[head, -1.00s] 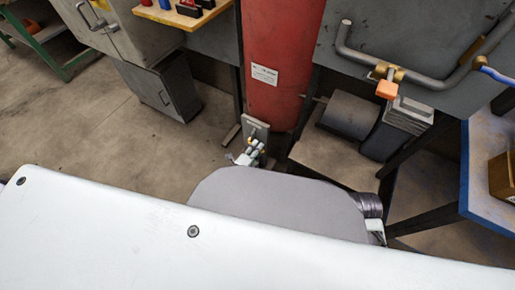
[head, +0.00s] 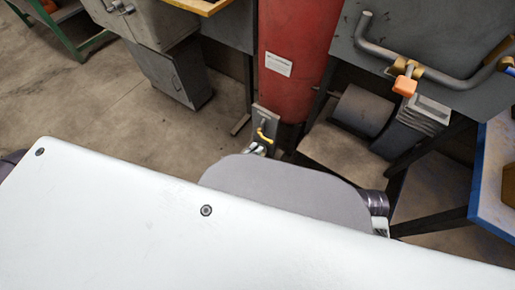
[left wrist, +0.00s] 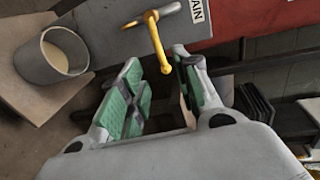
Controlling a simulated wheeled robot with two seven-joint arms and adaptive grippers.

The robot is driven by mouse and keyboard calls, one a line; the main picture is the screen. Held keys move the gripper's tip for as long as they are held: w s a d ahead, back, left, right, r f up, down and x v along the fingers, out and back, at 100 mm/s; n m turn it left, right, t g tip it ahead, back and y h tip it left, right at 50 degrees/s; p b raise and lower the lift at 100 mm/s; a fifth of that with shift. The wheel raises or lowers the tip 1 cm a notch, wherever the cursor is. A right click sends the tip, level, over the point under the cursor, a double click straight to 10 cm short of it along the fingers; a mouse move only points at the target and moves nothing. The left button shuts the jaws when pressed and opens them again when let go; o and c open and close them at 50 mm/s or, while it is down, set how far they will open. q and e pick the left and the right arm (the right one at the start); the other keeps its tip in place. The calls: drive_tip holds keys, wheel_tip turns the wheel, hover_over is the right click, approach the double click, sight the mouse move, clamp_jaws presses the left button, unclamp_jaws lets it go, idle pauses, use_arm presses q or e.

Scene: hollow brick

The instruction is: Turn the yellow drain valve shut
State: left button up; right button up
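The yellow drain valve (head: 263,136) sits on a grey plate at the foot of a red tank. In the left wrist view its yellow lever (left wrist: 157,45) runs from a short yellow pipe toward my gripper. The lever's rounded end lies near the gap between my fingertips, and I cannot tell whether they touch. My left gripper (left wrist: 160,72) is open, with green-padded fingers apart and nothing held. In the head view only a bit of the left gripper (head: 256,149) shows, just below the valve; my own body hides the rest. My right gripper is not in view.
The red tank (head: 293,60) stands behind the valve. A grey bucket (left wrist: 35,68) with pale contents stands at left in the wrist view. A bent pipe (head: 375,48) with an orange-handled valve (head: 404,86) is at upper right.

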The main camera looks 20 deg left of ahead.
use_arm(q)
drive_tip(key=shift+v, duration=1)
drive_tip(key=shift+a, duration=0.1)
